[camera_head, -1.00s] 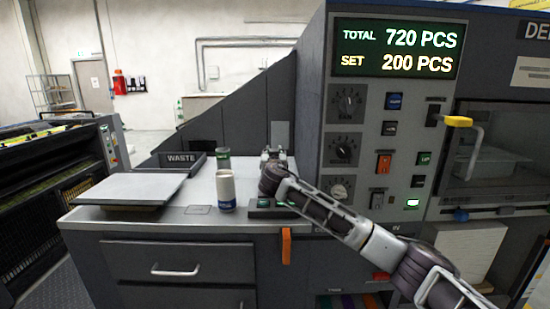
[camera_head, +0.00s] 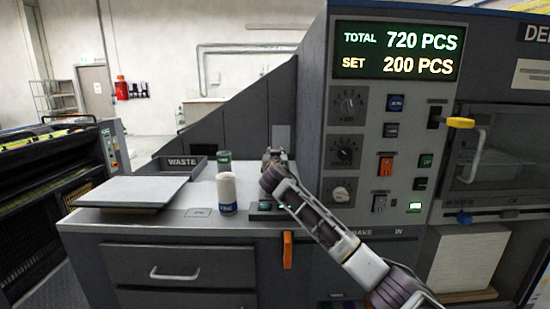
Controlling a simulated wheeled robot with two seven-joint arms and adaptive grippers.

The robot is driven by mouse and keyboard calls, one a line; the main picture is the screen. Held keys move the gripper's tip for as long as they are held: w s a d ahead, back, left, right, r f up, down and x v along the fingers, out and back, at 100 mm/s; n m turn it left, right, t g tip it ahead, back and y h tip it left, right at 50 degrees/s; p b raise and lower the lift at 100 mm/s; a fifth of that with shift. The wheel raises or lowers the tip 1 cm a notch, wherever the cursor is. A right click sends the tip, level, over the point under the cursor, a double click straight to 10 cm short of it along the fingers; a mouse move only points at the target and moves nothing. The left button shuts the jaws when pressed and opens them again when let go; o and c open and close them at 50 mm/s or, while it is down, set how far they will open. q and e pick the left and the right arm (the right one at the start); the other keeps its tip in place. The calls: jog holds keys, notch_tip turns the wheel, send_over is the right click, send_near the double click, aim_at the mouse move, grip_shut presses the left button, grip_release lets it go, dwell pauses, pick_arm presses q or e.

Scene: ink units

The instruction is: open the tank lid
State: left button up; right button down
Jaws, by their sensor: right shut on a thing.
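My right gripper (camera_head: 273,155) is at the back of the grey counter, right of the cans and close to the dark control cabinet. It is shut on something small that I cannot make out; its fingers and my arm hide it. No tank lid can be clearly recognised in this view. A flat grey plate (camera_head: 130,191) lies raised on the counter's left part, away from the gripper. My left gripper is not in view.
A white can (camera_head: 227,193) and a green-topped can (camera_head: 224,158) stand left of my right arm. The control cabinet (camera_head: 312,150) rises at the right. A yellow-tipped handle (camera_head: 461,123) sticks out farther right.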

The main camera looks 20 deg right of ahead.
jog(key=shift+a+r, duration=0.2)
jog(key=shift+r, duration=0.15)
jog(key=c, duration=1.1)
grip_release()
jog(key=shift+s+a, duration=0.1)
jog(key=shift+s, duration=0.05)
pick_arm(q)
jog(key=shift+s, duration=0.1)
pick_arm(e)
jog(key=shift+d+f, duration=0.25)
jog(key=shift+f, duration=0.05)
jog(key=shift+s, duration=0.1)
jog(key=shift+v, duration=5.85)
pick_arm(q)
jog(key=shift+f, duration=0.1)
pick_arm(e)
jog(key=shift+a+r, duration=0.1)
